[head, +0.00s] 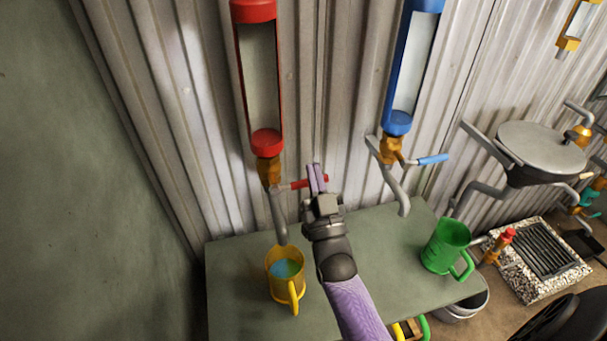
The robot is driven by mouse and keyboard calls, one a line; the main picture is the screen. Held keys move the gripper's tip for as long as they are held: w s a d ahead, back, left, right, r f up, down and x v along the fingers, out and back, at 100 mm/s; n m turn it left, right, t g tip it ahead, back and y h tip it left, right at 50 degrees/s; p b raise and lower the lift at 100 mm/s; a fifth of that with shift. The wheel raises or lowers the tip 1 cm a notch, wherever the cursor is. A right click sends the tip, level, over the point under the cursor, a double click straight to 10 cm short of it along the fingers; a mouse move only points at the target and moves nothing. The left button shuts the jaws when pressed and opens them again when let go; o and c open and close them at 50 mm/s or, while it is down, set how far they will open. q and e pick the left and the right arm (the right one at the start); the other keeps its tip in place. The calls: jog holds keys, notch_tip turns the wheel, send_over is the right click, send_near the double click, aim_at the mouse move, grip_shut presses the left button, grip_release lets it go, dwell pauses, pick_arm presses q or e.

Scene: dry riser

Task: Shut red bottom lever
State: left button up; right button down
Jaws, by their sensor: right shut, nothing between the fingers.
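The red sight tube (258,75) is mounted upright on the corrugated wall at the left. A brass valve (268,171) sits at its bottom, with a grey spout (278,215) pointing down. The red bottom lever (300,184) sticks out to the right from this valve, roughly level. My left gripper is not in view.
A yellow mug (285,275) with blue-green liquid stands below the red tube's spout on the green table (235,315). A green mug (446,246) stands at the table's right. The blue tube (412,70) has a blue lever (432,159). A grey basin (541,151) is farther right.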

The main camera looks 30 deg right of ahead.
jog(key=v, duration=1)
jog(key=w+d+r+n+y+b, duration=0.1)
jog(key=w+d+r+n+b, duration=0.1)
jog(key=w+r+b, duration=0.5)
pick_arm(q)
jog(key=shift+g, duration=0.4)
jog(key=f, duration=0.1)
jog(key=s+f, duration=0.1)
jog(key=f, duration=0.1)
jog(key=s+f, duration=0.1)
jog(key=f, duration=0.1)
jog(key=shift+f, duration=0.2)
pick_arm(e)
jog(key=f, duration=0.1)
jog(key=w+f, duration=0.1)
jog(key=f, duration=0.3)
jog(key=shift+w+d, duration=0.4)
pick_arm(q)
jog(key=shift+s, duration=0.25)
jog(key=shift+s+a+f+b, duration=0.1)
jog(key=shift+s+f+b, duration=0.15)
jog(key=shift+b, duration=0.15)
pick_arm(e)
jog(key=shift+f+m+h, duration=0.5)
jog(key=shift+f+m, duration=0.2)
jog(key=shift+m, duration=0.3)
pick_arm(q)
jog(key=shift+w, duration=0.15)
